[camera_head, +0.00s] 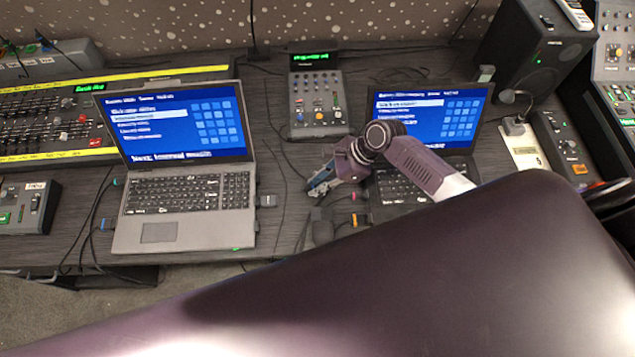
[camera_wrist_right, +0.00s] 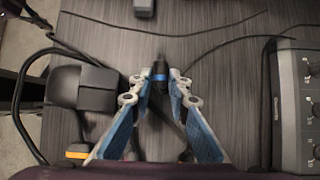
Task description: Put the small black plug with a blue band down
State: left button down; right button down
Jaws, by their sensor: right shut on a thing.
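My right gripper (camera_head: 320,186) is low over the desk between the two laptops in the head view. In the right wrist view its blue-padded fingers (camera_wrist_right: 157,84) are shut on the small black plug with a blue band (camera_wrist_right: 160,72). The plug's dark end points away from the palm. I cannot tell whether it touches the desk. In the head view the plug is not clearly visible at the gripper. My left gripper is not in view.
The left laptop (camera_head: 185,190) and the right laptop (camera_head: 385,188) stand either side. A small mixer (camera_head: 316,105) is behind. A black block (camera_wrist_right: 85,88), an orange-banded plug (camera_wrist_right: 78,155) and loose cables lie near. Some bare desk (camera_wrist_right: 110,35) shows beyond the fingers.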

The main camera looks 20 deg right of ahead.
jog(key=shift+f, duration=0.2)
jog(key=shift+f, duration=0.1)
jog(key=c, duration=1.8)
grip_release()
jog(key=shift+r, duration=0.4)
jog(key=v, duration=1.2)
jog(key=shift+b, duration=0.3)
jog(key=shift+f, duration=0.1)
